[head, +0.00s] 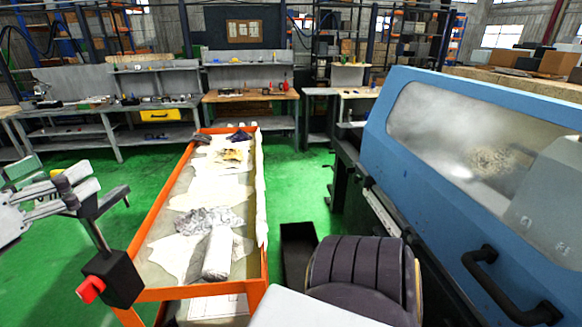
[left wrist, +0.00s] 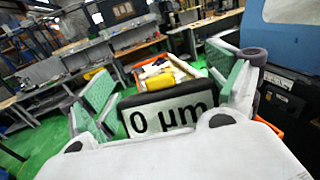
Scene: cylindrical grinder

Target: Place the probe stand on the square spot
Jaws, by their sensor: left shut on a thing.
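My left gripper (head: 78,190) is at the left of the head view, shut on the probe stand. The stand's black block base (head: 114,277) with a red knob hangs below the gripper on a slanted rod, left of the orange cart. In the left wrist view, a black-framed display (left wrist: 170,112) reading "0 µm" sits between the green-padded fingers. The base is out of that view. I cannot make out a square spot in either view. My right gripper is not in view.
An orange-framed cart (head: 179,183) holds papers, a crumpled grey cloth (head: 208,220) and a white roll (head: 218,254). A blue grinder (head: 440,195) with a window and black handle stands at right. Workbenches line the back. Green floor (head: 105,180) is clear left of the cart.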

